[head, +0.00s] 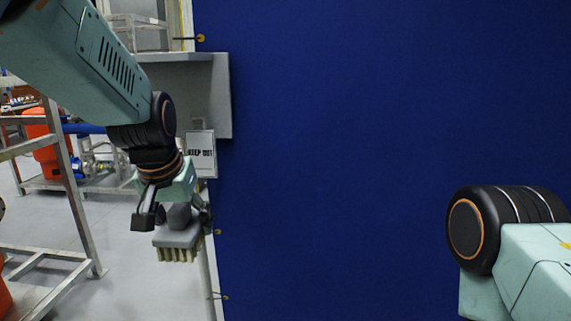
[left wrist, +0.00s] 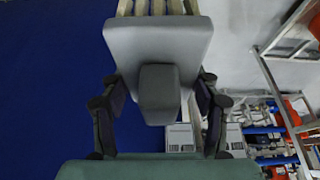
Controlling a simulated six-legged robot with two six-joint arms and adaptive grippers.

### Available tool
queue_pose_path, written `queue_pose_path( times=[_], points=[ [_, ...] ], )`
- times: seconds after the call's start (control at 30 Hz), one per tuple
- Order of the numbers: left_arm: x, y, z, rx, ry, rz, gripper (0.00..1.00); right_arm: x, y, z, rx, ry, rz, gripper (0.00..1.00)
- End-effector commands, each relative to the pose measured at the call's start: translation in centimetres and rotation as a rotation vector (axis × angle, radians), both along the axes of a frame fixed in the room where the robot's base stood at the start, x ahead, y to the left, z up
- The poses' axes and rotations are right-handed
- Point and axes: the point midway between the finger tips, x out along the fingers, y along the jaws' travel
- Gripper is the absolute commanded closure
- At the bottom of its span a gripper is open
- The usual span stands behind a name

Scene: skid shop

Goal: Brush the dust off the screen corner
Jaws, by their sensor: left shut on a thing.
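My left gripper (head: 175,212) is shut on the grip of a brush (head: 179,238) with a grey block and pale bristles. In the head view the bristles point down, beside the left edge of a large dark blue screen (head: 380,150). In the left wrist view the grey back of the brush (left wrist: 158,45) fills the middle, with its grip between my two fingers (left wrist: 160,100) and the bristles at the top edge. I cannot tell whether the bristles touch the screen. No dust shows clearly. My right arm shows at the lower right, but its gripper is out of view.
Small yellow fixings (head: 201,38) sit along that edge. A metal frame (head: 66,175) and an orange vessel (head: 47,150) stand at left. Some grey floor (head: 125,235) is open.

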Motion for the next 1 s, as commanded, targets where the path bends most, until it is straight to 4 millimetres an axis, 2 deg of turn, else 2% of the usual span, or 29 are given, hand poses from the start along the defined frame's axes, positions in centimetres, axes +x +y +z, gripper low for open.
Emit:
queue_pose_path(
  times=[0.03,0.1,0.2,0.33,0.57,1.0],
  points=[
    [-0.6,0.0,-2.2,0.002,0.002,0.005,0.63,0.0,0.0,-1.6,0.000,0.000,0.000,0.60],
    [-1.4,0.0,-4.1,0.003,0.002,0.015,0.63,0.0,0.0,-2.7,0.000,-0.001,0.000,0.60],
    [-2.4,0.0,-6.5,0.002,0.001,0.024,0.63,0.0,0.0,-4.3,0.000,-0.001,0.000,0.60],
    [-2.9,0.1,-8.6,0.000,-0.001,0.023,0.63,0.0,0.0,-6.0,0.000,-0.001,0.000,0.60],
    [-2.9,0.0,-9.9,0.001,-0.002,0.019,0.63,0.0,0.0,-7.4,0.000,0.000,0.000,0.60],
    [-2.9,0.0,-9.9,0.000,-0.001,0.020,0.63,0.0,0.0,-7.4,0.000,0.000,0.000,0.60]
  ],
)
